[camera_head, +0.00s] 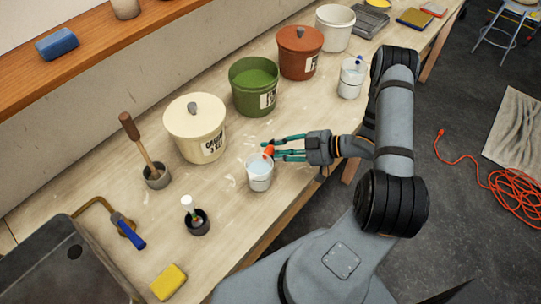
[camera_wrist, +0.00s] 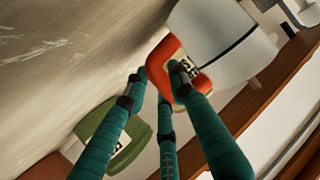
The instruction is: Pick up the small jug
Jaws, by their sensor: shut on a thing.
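The small jug (camera_head: 259,175) is a white, cup-like vessel with an orange-red handle, near the front edge of the workbench. My gripper (camera_head: 275,150), with teal fingers, reaches it from the right and is shut on its handle. In the wrist view the jug's white body (camera_wrist: 220,42) shows at the upper right. The fingers (camera_wrist: 160,88) close about the orange handle (camera_wrist: 162,58). The jug looks upright; I cannot tell whether its base touches the bench.
A cream lidded bucket (camera_head: 196,130), an open green bucket (camera_head: 254,88) and a red-brown lidded bucket (camera_head: 299,55) stand behind. A white jug with a blue handle (camera_head: 351,80) stands right.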

